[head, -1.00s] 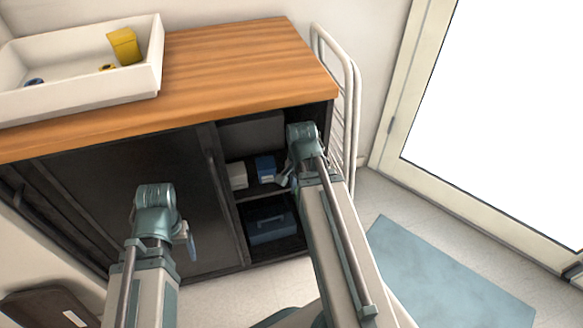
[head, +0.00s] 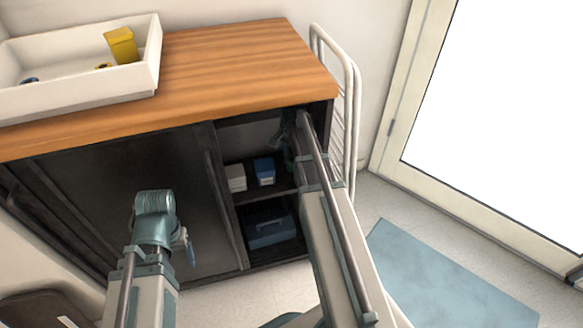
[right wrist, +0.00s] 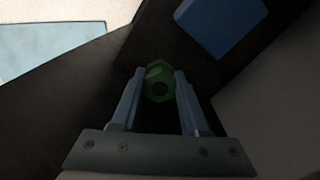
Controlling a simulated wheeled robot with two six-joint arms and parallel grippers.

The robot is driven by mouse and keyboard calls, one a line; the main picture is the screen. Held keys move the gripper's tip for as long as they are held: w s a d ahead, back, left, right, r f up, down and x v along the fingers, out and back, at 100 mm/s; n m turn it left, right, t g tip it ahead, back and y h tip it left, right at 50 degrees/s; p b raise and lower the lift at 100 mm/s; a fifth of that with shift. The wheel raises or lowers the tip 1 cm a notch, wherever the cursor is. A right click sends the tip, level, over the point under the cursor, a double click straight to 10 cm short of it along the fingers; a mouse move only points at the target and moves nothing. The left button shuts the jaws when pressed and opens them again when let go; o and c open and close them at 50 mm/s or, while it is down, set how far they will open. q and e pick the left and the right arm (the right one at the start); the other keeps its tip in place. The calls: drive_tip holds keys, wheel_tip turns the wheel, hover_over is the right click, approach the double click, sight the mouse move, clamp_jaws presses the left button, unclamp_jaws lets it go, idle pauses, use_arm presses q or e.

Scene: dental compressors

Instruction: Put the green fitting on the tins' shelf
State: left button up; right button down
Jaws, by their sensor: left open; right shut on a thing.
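The green fitting (right wrist: 158,82) shows in the right wrist view, a nut-like piece with a dark hole, between the fingertips of my right gripper (right wrist: 158,88), which is shut on it. In the head view my right gripper (head: 279,140) is inside the cabinet's open right part, above the middle shelf (head: 270,193); the fitting cannot be made out there. A pale box-like item (head: 236,178) and a blue one (head: 265,171) stand on that shelf; I cannot tell whether they are the tins. My left gripper (head: 190,248) is open and empty before the closed door.
A blue case (head: 268,228) sits in the lower compartment. The sliding door (head: 120,210) covers the cabinet's left part. The wooden top (head: 235,65) carries a white tray (head: 80,105) with a yellow container (head: 122,45). A white rack (head: 350,110) stands at the cabinet's right side.

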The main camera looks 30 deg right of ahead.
sight(292, 166)
drive_tip(key=shift+f+b, duration=1.25)
drive_tip(key=shift+f, duration=0.3)
drive_tip(key=shift+f, duration=0.2)
drive_tip(key=shift+c, duration=2.1)
unclamp_jaws()
drive_tip(key=shift+r, duration=0.2)
wheel_tip(292, 166, up, 8)
drive_tip(key=p, duration=0.7)
drive_tip(key=shift+f+p, duration=0.2)
drive_tip(key=shift+p, duration=0.15)
drive_tip(key=shift+f, duration=0.1)
